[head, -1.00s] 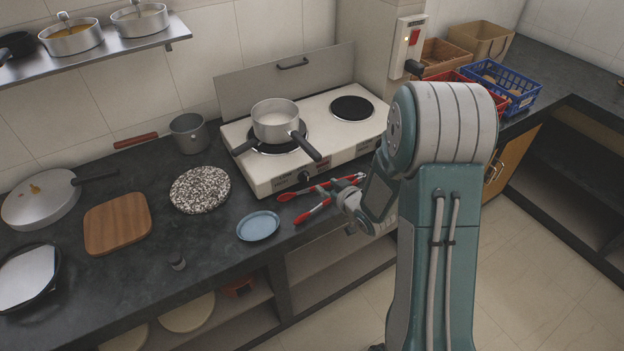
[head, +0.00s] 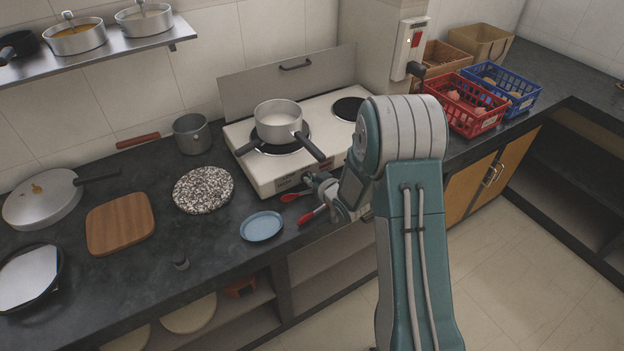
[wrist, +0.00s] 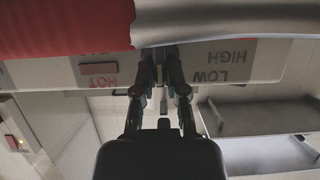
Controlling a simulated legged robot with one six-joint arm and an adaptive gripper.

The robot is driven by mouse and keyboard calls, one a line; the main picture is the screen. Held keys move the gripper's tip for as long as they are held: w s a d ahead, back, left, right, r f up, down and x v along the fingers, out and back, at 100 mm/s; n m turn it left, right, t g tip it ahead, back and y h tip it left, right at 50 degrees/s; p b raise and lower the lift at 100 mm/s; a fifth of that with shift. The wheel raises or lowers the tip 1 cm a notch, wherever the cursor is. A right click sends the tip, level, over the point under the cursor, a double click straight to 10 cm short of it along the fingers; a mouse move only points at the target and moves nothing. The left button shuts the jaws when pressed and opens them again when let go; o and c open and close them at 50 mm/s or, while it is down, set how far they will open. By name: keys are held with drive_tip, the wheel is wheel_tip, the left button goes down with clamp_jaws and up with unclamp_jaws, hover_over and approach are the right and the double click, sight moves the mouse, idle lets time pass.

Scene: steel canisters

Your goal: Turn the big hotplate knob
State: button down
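The white hotplate (head: 262,172) stands on the dark counter with its front panel towards me. My gripper (head: 318,182) is right at that panel in the head view, covering the spot where a dark knob showed earlier. In the wrist view my gripper (wrist: 160,62) points at the panel between a red "HOT" label (wrist: 99,82) and the "LOW" and "HIGH" lettering (wrist: 228,66), which appears upside down. The fingers are apart along their length. The knob is not clearly visible at the dark fingertips, so I cannot tell whether they touch or grip it.
A pot (head: 279,121) sits on the left burner. Red tongs (head: 312,215) lie just below my gripper; a red and silver shape (wrist: 65,28) fills the wrist view's top. A blue plate (head: 261,227) and speckled round board (head: 203,190) lie left.

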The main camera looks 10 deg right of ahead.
drive_tip(key=shift+a, duration=0.15)
drive_tip(key=shift+n+h, duration=0.3)
drive_tip(key=shift+n, duration=0.2)
drive_tip(key=shift+w+r, duration=0.1)
drive_tip(key=c, duration=0.7)
unclamp_jaws()
drive_tip(key=v, duration=1.1)
drive_tip(key=shift+s, duration=0.5)
